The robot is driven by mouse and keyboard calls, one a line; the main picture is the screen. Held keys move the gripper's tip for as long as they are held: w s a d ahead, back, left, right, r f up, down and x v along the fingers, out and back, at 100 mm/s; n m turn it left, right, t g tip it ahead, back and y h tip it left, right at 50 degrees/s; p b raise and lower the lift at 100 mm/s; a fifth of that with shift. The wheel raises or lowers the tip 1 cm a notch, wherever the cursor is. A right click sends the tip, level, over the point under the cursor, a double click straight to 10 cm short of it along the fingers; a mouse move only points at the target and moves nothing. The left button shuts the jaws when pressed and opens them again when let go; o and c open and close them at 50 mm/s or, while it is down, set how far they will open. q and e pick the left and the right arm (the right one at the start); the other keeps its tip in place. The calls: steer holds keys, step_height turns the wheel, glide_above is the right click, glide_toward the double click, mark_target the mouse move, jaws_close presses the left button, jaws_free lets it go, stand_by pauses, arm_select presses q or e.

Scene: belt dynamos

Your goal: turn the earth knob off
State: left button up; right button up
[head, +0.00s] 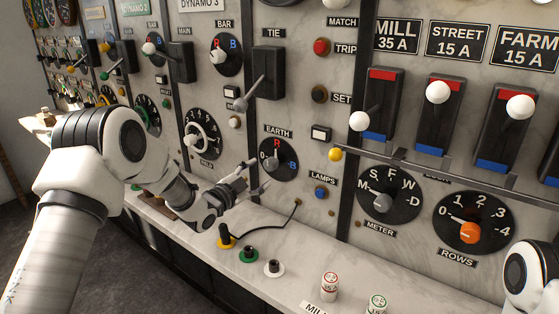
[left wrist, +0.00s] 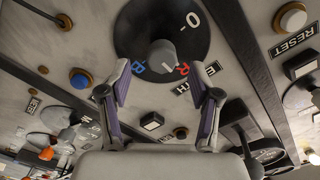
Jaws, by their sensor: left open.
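The earth knob (head: 273,163) sits on a round black dial (head: 290,170) marked 0, R and B, below the EARTH label. It is a grey-white knob, and its pointer appears to be at the red R. The knob also shows in the left wrist view (left wrist: 163,53), where the dial is seen upside down, with 0 at upper right. My left gripper (head: 257,177) is open and empty, just in front of and below the dial. In the left wrist view its two fingers (left wrist: 160,82) stand apart below the knob, not touching it. My right gripper is out of view.
A blue lamps button (head: 320,192) is right of the dial. A tie lever (head: 255,90) sticks out above. On the ledge below stand a yellow-based plug (head: 226,237) with a black cable and green and white sockets (head: 249,254). A meter knob (head: 381,203) is further right.

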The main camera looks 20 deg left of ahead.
mark_target(267, 167)
arm_select(q)
steer(key=shift+w+d+r+p, duration=0.25)
steer(key=shift+w, duration=0.25)
steer(key=shift+w+d+r+p, duration=0.2)
steer(key=shift+w+r+p, duration=0.05)
steer(key=shift+w, duration=0.2)
steer(key=x, duration=0.4)
steer(key=shift+w+f+p, duration=0.25)
steer(key=shift+f+p, duration=0.05)
steer(key=shift+f, duration=0.1)
steer(key=shift+s+r, duration=0.15)
steer(key=shift+s, duration=0.1)
steer(key=shift+c, duration=0.2)
steer(key=c, duration=1.1)
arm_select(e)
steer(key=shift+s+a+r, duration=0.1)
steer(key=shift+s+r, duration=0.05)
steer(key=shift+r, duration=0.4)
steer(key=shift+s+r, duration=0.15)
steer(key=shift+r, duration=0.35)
